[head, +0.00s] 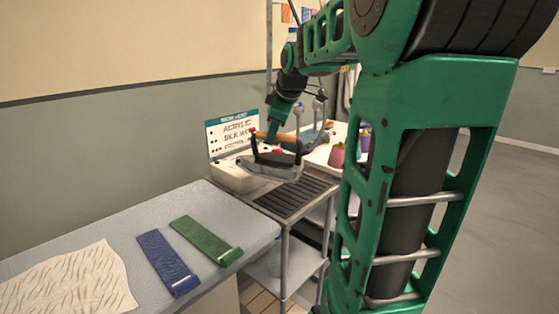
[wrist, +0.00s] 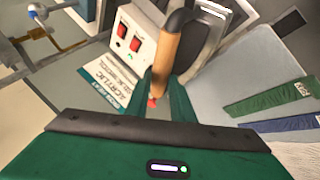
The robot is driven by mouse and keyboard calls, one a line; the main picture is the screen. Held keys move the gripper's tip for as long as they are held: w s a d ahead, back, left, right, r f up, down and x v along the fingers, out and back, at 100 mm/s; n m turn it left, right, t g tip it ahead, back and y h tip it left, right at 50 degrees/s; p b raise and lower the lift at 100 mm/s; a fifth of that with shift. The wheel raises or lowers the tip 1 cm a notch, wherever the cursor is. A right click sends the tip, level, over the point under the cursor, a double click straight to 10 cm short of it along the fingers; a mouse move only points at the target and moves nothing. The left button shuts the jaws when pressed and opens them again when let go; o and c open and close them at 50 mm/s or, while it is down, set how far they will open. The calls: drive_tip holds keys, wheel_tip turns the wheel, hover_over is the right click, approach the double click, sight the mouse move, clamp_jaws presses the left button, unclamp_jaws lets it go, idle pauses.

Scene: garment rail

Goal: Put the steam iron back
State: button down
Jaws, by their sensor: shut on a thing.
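The steam iron (head: 284,171) has a brown wooden handle, a black body and a grey soleplate. My gripper (head: 268,136) is shut on the handle from above. In the wrist view the brown handle (wrist: 164,62) stands between the green fingers of my gripper (wrist: 167,98), with the grey iron body beyond. In the head view the iron is over the far end of a dark ridged rest (head: 298,196) on a metal stand, beside a white steam unit (head: 236,178). I cannot tell whether the soleplate touches the rest.
A sign (head: 232,133) stands behind the steam unit, which shows red switches (wrist: 129,38). The padded table (head: 110,228) at left holds a cream cloth (head: 68,280), a blue strip (head: 166,262) and a green strip (head: 205,240). Thread cones (head: 337,156) stand behind the rest.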

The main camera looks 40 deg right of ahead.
drive_tip(key=s+d+f, duration=0.3)
drive_tip(key=d+f, duration=0.7)
idle(0.4)
drive_tip(key=c, duration=1.5)
unclamp_jaws()
drive_tip(key=shift+f, duration=0.15)
drive_tip(key=shift+c, duration=0.2)
